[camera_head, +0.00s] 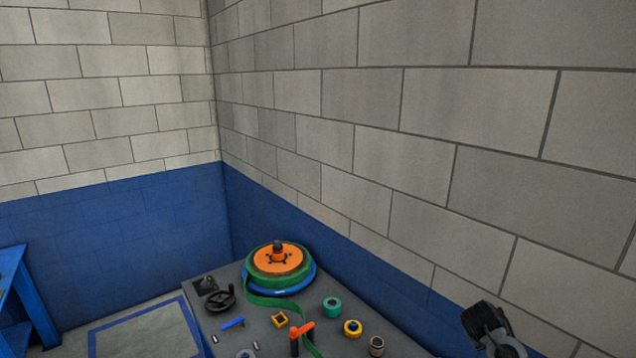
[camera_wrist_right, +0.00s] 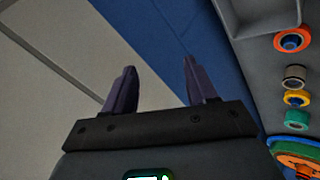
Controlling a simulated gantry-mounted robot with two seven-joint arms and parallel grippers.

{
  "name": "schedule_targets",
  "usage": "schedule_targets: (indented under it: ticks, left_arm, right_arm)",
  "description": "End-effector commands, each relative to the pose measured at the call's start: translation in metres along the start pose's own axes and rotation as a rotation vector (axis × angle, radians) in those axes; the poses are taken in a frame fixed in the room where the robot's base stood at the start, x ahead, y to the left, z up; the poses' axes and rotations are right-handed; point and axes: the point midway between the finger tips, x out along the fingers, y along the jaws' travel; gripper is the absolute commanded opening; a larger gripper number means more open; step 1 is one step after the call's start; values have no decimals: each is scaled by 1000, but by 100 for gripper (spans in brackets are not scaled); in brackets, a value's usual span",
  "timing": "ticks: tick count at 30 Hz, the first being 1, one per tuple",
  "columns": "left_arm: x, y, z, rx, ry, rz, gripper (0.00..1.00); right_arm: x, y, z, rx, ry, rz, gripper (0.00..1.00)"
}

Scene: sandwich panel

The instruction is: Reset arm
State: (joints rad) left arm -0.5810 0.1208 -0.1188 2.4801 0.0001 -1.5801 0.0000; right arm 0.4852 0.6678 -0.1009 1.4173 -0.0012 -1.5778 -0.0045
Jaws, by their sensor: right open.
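My right arm (camera_head: 490,330) shows at the lower right in the head view, raised beside the wall and apart from the table. In the right wrist view my right gripper (camera_wrist_right: 160,85) has its two dark fingers spread, with nothing between them. Behind the fingers are the wall and its blue lower band. My left gripper is not in view.
A grey table (camera_head: 240,328) stands at the wall with a stacked orange, green and blue disc assembly (camera_head: 278,258), a black handwheel (camera_head: 220,300), a teal ring (camera_head: 332,303), a yellow ring (camera_head: 352,328) and an orange-red handled part (camera_head: 302,329). A blue bench (camera_head: 30,300) stands at the left.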

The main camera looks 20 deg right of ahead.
Motion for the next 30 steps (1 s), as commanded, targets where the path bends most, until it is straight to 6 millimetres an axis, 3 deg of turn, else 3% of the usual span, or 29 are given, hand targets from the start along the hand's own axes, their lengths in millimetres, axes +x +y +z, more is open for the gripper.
schedule_targets:
  ticks: [1,5,8,12,15,18,21,30]
  left_arm:
    - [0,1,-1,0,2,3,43]
    - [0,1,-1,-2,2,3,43]
    - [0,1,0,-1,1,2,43]
    - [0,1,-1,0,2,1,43]
    - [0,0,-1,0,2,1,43]
    - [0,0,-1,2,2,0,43]
    - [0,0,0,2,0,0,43]
    - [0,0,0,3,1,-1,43]
  right_arm:
    - [0,-29,11,-34,6,-25,57]
    - [-8,-93,39,-105,33,-90,57]
    - [-21,-147,71,-159,54,-158,57]
    - [-52,-223,134,-225,79,-286,57]
    - [-85,-266,186,-249,90,-391,57]
    - [-118,-291,229,-249,95,-481,57]
    - [-145,-303,259,-239,95,-544,57]
    - [-213,-308,325,-174,78,-687,57]
